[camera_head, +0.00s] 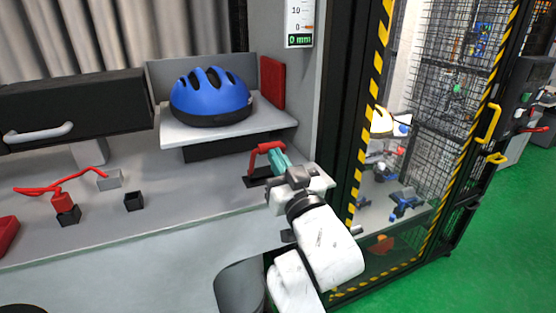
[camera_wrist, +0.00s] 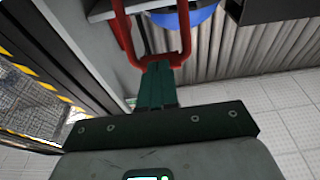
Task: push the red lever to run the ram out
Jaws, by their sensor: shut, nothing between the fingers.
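The red lever (camera_head: 254,160) is a bent red handle on a dark base on the grey bench, in front of the shelf with the helmet. It also shows in the wrist view (camera_wrist: 186,30), as a red frame at the top just beyond my fingers. My gripper (camera_head: 272,152) has teal fingers and is shut with nothing between them. In the wrist view my fingertips (camera_wrist: 157,68) are at the lever's bar and look close to or touching it; contact cannot be told for sure. The ram may be the red block (camera_head: 272,82) beside the helmet; I cannot tell.
A blue helmet (camera_head: 210,97) sits on the white shelf (camera_head: 228,125). A dark drawer unit (camera_head: 75,108), a red-cabled part (camera_head: 62,202) and a small black box (camera_head: 134,201) are at left. A gauge (camera_head: 299,22) reads 0 mm. A striped mesh cage (camera_head: 455,95) stands at right.

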